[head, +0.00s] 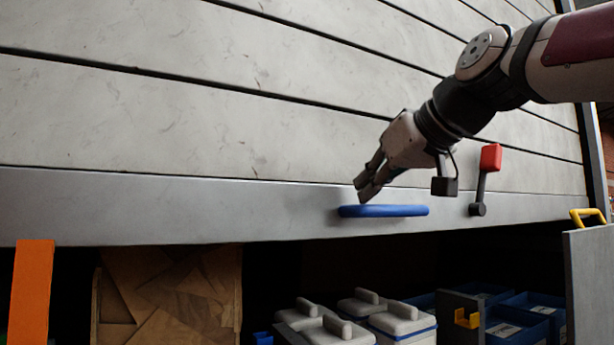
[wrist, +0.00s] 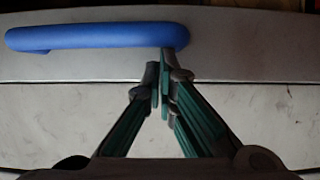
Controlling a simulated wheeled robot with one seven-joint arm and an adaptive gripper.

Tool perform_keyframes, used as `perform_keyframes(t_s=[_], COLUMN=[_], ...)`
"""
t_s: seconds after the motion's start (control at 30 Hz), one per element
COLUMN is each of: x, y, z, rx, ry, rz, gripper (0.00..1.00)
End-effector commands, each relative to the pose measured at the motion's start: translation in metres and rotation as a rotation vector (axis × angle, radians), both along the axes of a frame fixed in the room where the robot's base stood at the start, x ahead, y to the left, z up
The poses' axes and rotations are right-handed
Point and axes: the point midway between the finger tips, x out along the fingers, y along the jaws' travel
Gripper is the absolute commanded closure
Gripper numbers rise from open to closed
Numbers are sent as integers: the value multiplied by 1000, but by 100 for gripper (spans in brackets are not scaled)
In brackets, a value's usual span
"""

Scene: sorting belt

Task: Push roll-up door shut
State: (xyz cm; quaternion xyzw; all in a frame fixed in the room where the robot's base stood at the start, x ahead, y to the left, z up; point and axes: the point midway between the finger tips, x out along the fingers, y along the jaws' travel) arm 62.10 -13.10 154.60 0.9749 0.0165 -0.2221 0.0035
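The roll-up door (head: 230,125) is made of wide grey slats with a metal bottom rail (head: 240,208). Its lower edge hangs above a dark opening, so it is partly open. A blue bar handle (head: 385,211) is fixed on the rail, and it also shows across the top of the wrist view (wrist: 95,37). My gripper (head: 366,188) is just above the left part of the handle in the head view. In the wrist view my fingertips (wrist: 160,75) are together with nothing seen between them, close to one end of the handle. Whether they touch it is unclear.
A red-ended lever (head: 483,180) sits on the rail right of the handle. Below the door are grey lidded boxes (head: 330,325), blue bins (head: 520,318) and a stack of brown sheets (head: 165,295). An orange post (head: 32,292) stands left; a grey panel with a yellow handle (head: 588,217) stands right.

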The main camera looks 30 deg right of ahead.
Motion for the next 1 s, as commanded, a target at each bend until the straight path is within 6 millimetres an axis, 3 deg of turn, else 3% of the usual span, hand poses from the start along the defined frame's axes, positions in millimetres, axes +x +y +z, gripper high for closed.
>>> perform_keyframes(t_s=[0.03,0.1,1.0], x=[4,4,2], y=[0,0,1], z=[-23,-40,-251], rx=[1,2,1], ry=[8,8,9], rz=[0,0,1], gripper=[100,100,100])
